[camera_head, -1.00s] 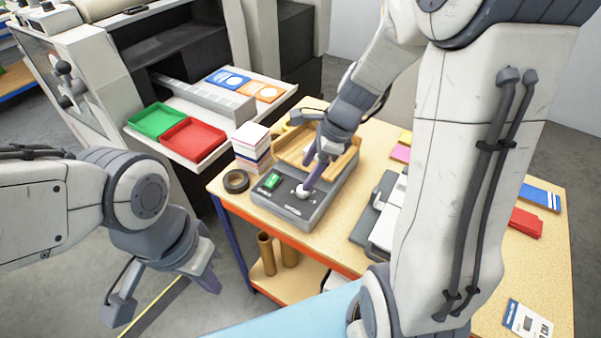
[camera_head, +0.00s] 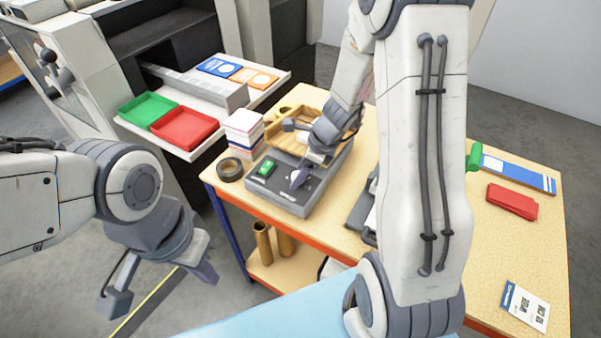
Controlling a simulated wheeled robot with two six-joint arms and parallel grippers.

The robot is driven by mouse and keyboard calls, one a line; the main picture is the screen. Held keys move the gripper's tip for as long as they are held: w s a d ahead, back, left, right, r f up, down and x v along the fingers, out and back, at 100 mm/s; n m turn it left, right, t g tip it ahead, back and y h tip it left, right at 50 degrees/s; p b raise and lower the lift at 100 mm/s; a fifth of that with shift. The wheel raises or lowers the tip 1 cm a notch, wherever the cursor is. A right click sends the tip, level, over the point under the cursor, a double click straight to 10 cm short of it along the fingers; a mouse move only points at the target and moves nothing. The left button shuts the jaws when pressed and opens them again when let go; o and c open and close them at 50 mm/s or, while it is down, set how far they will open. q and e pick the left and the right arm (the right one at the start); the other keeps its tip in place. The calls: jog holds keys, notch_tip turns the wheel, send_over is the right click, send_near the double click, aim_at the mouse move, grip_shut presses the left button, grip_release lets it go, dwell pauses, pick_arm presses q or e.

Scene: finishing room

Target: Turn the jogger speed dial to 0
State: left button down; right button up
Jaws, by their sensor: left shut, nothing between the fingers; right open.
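The jogger is a grey machine (camera_head: 285,198) on the table, with a wooden tray (camera_head: 287,143) on top and a dark front panel bearing a green switch (camera_head: 266,168). The speed dial is mostly hidden behind my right gripper; only a pale bit shows beside the fingertip. Its pointer and scale cannot be read. My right gripper (camera_head: 298,179) is open, tilted, with its fingertips down at the panel where the dial sits; contact cannot be made out. My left gripper (camera_head: 206,272) is shut and empty, hanging over the floor left of the table.
A black tape roll (camera_head: 230,170) and a paper stack (camera_head: 243,134) stand left of the jogger. Green (camera_head: 147,109) and red (camera_head: 185,128) trays lie on the neighbouring machine's shelf. A red stack (camera_head: 512,201) and a card (camera_head: 525,306) lie at the table's right.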

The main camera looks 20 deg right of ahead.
grip_shut()
